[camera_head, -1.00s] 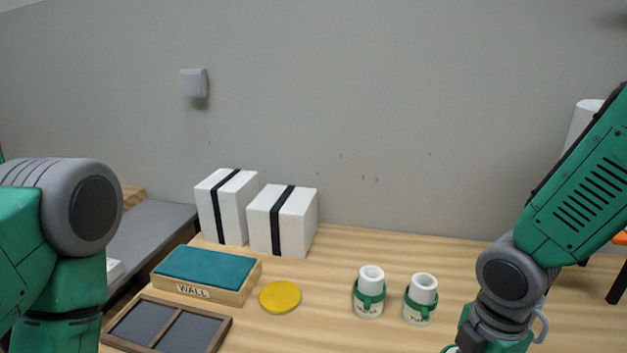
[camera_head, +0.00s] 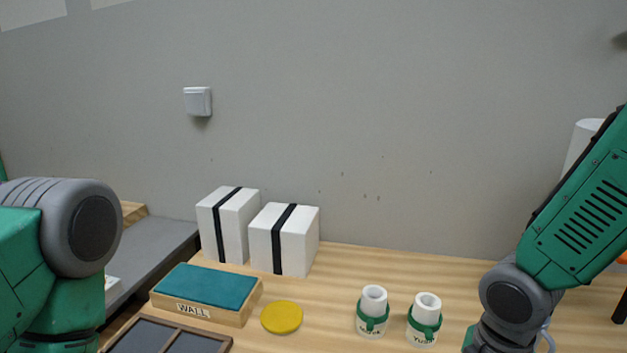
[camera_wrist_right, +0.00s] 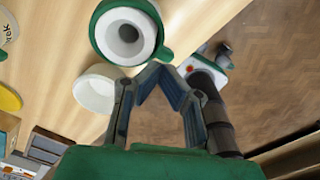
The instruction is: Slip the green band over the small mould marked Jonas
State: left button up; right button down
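A white mould with a dark central hole (camera_wrist_right: 126,33) is at the top of the right wrist view, with the green band (camera_wrist_right: 103,13) around it as seen from above. How far down the band sits cannot be told. My right gripper (camera_wrist_right: 158,68) has its fingertips drawn together at the band's tab, and it looks shut on it. The gripper is below the frame in the head view. No mould name Jonas is legible. My left gripper is out of view; only my left arm shows.
Two white moulds wearing green bands, a left one (camera_head: 371,326) and a right one (camera_head: 422,333), stand on the wooden table. A white round piece (camera_wrist_right: 95,88) is close to my right fingers. A yellow disc (camera_head: 282,317), a WALL block (camera_head: 247,306) and strapped white boxes (camera_head: 298,242) are leftward.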

jog(key=shift+d+f, duration=0.15)
jog(key=shift+d, duration=0.2)
jog(key=shift+a+f, duration=0.25)
jog(key=shift+f, duration=0.1)
jog(key=shift+d+f+b, duration=0.1)
jog(key=shift+f+b, duration=0.35)
jog(key=shift+r, duration=0.1)
dwell(0.5)
notch_tip(320, 180, up, 7)
jog(key=p, duration=0.8)
